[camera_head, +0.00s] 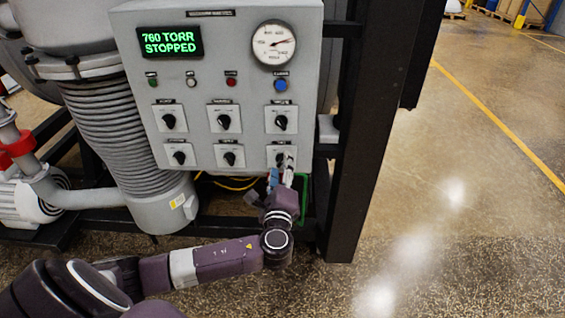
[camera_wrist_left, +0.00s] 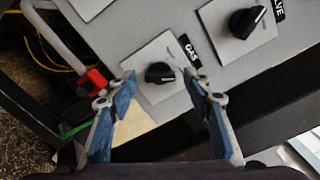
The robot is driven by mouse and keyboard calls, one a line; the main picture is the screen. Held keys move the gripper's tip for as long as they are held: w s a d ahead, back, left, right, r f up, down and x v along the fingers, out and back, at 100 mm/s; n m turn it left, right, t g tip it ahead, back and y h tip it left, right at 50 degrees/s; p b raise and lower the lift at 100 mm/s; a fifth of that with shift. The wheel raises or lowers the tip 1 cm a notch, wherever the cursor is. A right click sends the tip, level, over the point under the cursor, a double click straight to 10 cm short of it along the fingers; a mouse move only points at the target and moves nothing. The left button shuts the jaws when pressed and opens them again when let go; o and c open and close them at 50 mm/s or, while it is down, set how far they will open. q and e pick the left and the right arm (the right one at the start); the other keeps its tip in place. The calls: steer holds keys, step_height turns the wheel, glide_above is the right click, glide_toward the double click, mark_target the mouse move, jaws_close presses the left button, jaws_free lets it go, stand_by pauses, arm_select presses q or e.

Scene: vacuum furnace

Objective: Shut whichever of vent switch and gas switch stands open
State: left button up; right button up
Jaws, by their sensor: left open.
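The grey control panel (camera_head: 205,80) carries several black rotary knobs on white plates. The gas switch (camera_wrist_left: 160,72), with a label ending in GAS, is a black knob in the left wrist view. In the head view it is the lower right knob, mostly hidden by my left gripper (camera_head: 285,172). My left gripper (camera_wrist_left: 159,82) is open, with its blue-grey fingers on either side of the gas switch. I cannot tell whether they touch it. The small labels in the head view are unreadable, so I cannot tell which knob is the vent switch. My right gripper is out of view.
A green display (camera_head: 170,43) reads 760 TORR STOPPED, beside a round gauge (camera_head: 274,44). Another knob (camera_wrist_left: 246,22) is near the gas switch. A black frame post (camera_head: 350,190) stands right of the panel. The floor (camera_head: 460,150) further right is clear.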

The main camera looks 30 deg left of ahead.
arm_select(q)
steer(key=shift+w+a, duration=0.3)
steer(key=shift+w, duration=0.1)
steer(key=shift+c, duration=0.2)
steer(key=c, duration=1.1)
